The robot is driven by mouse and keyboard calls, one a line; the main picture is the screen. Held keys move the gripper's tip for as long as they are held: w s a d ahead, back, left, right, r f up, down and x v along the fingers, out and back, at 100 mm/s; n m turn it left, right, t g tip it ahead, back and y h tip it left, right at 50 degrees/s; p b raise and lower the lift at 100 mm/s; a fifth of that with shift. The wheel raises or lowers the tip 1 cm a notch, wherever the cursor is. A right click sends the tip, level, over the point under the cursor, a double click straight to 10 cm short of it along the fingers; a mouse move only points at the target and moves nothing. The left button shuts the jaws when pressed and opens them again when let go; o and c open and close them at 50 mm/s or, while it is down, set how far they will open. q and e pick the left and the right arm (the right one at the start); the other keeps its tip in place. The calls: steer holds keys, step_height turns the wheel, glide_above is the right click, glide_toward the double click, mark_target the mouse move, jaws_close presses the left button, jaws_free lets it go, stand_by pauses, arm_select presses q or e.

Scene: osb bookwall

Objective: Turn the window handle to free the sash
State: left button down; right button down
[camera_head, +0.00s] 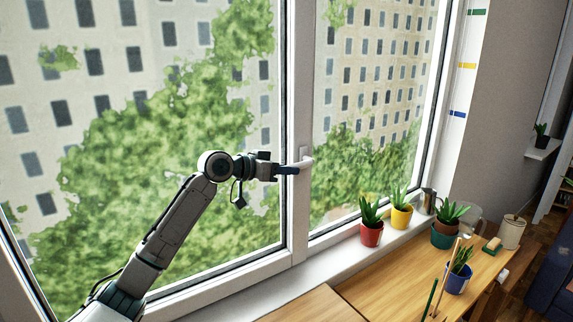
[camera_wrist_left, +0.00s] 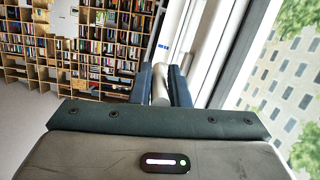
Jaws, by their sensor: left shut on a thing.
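The white window handle (camera_head: 305,162) sits on the white upright frame between the two panes. Its lever points left, roughly level, into my left gripper (camera_head: 284,170). The gripper is shut on the lever. In the left wrist view the handle (camera_wrist_left: 161,88) shows as a pale bar between the two dark fingers of the left gripper (camera_wrist_left: 161,84). The fingers cover part of the lever. The left sash (camera_head: 292,215) looks flush with its frame. My right gripper is in neither view.
Below the window, the sill and wooden desk (camera_head: 385,278) hold a red pot (camera_head: 371,236), a yellow pot (camera_head: 401,217), a green pot (camera_head: 442,238) and a blue pot (camera_head: 457,281). The wrist view shows a bookshelf wall (camera_wrist_left: 105,40) across the room.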

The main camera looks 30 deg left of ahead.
arm_select(q)
steer(key=c, duration=1.4)
jaws_free()
steer(key=shift+s+a+b, duration=0.25)
steer(key=shift+s+b, duration=0.1)
steer(key=shift+b, duration=0.05)
steer(key=shift+b+v, duration=3.45)
steer(key=shift+v, duration=1.55)
steer(key=shift+d+r, duration=0.1)
steer(key=shift+r, duration=0.05)
steer(key=shift+s, duration=0.1)
